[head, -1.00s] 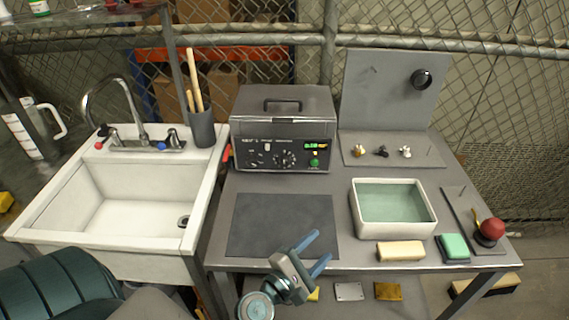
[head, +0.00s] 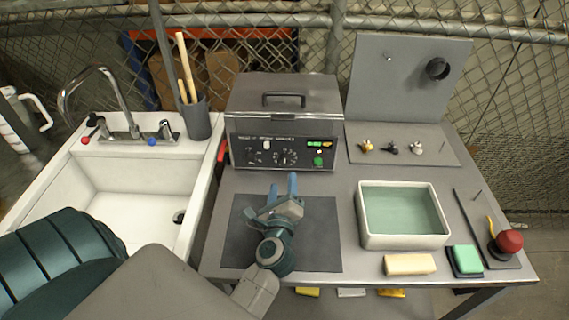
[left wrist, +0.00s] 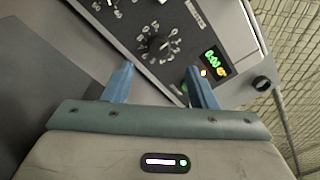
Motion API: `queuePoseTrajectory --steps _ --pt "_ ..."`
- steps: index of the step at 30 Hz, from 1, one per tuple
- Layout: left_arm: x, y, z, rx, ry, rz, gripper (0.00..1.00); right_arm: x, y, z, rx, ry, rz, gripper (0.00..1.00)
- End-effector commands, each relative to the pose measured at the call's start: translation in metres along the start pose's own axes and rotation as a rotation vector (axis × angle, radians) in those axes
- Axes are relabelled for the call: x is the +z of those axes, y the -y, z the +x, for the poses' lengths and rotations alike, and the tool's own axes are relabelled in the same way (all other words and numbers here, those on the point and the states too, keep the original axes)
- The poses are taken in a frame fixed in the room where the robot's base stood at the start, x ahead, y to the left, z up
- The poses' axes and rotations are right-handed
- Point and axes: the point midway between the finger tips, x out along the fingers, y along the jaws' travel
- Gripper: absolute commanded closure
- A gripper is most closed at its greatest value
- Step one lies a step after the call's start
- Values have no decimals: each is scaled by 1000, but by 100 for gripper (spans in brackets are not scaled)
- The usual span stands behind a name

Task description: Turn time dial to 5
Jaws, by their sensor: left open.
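The grey ultrasonic-type machine (head: 280,108) stands at the back left of the table. Its dark front panel carries a left dial (head: 262,157) and a black dial with white marks around it (head: 285,157); the labels are too small to read. The marked dial also shows in the left wrist view (left wrist: 158,46), beyond and between my fingertips, with a lit display (left wrist: 213,60) to its right. My left gripper (head: 282,187) is open and empty, above the dark mat in front of the panel, pointing at it and apart from the dial. My right gripper is not in view.
A green button (head: 318,161) sits on the panel right of the dials. A white basin (head: 402,240) stands to the right, with a cream block (head: 409,264) in front. A sink (head: 130,200) is on the left. The dark mat (head: 325,230) is otherwise clear.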

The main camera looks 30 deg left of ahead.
Motion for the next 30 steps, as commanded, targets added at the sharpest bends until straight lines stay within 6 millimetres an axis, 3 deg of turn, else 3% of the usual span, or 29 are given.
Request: queuePoseTrajectory --steps 4,9,16,23,30 --pt "4 4 31 -4 2 6 48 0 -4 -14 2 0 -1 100" --pt "2 2 56 -1 1 4 48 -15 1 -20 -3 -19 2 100" --pt "1 0 68 0 1 4 48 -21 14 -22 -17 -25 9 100" --pt "1 0 69 0 1 3 48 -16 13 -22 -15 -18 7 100" --pt "1 0 68 -1 1 4 93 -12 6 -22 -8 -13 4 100"
